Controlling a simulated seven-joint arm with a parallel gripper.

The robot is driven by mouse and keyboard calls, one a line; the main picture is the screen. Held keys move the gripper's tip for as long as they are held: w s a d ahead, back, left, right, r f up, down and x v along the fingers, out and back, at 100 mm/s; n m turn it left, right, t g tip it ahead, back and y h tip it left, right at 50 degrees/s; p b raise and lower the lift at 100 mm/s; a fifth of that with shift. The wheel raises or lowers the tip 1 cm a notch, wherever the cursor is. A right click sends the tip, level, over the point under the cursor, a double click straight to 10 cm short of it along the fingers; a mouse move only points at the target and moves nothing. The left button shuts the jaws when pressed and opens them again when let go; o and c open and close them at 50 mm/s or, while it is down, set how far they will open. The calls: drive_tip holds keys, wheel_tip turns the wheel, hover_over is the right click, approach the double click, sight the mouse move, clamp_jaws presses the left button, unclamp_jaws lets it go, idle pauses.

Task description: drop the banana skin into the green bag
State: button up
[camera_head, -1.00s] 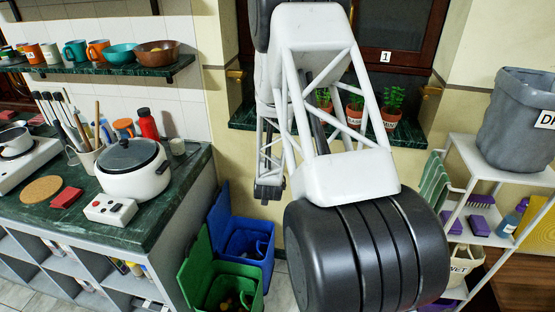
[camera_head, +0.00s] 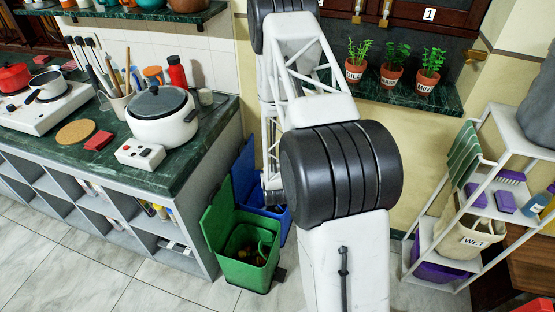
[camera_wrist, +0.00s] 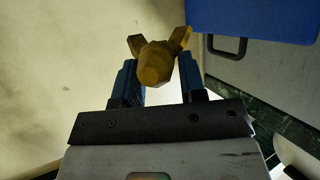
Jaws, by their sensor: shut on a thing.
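A yellow-brown banana skin (camera_wrist: 155,65) sits between the two blue fingers of my gripper (camera_wrist: 160,82) in the wrist view, its flaps spread outward. My gripper is shut on it. In the head view my arm largely hides the gripper, and I cannot make out the skin there. A green container (camera_head: 240,272) stands on the floor beside the counter, with its lid tilted up at the left. Some brownish and yellowish scraps and a green curved shape show inside it. I cannot tell whether this green curved shape is a bag.
A blue bin (camera_head: 244,172) stands right behind the green container, partly hidden by my arm. The counter (camera_head: 190,165) with a white pot (camera_head: 162,128) is at the left. A white shelf rack (camera_head: 490,145) stands at the right. Open tiled floor lies in front of the counter.

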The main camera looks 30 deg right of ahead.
drive_tip(key=s+a+f+n+y, duration=0.1)
drive_tip(key=s+a+f+y, duration=0.1)
drive_tip(key=s+a+f, duration=0.3)
drive_tip(key=s+a+f+n+y, duration=0.2)
drive_tip(key=s+a+f, duration=0.4)
drive_tip(key=a+f, duration=0.4)
wheel_tip(320, 180, down, 4)
drive_tip(key=shift+a+f+n+t, duration=0.15)
drive_tip(key=shift+n+t, duration=0.15)
drive_tip(key=shift+t, duration=0.1)
drive_tip(key=shift+s, duration=0.1)
drive_tip(key=shift+f, duration=2.95)
drive_tip(key=o, duration=1)
drive_tip(key=shift+r, duration=0.1)
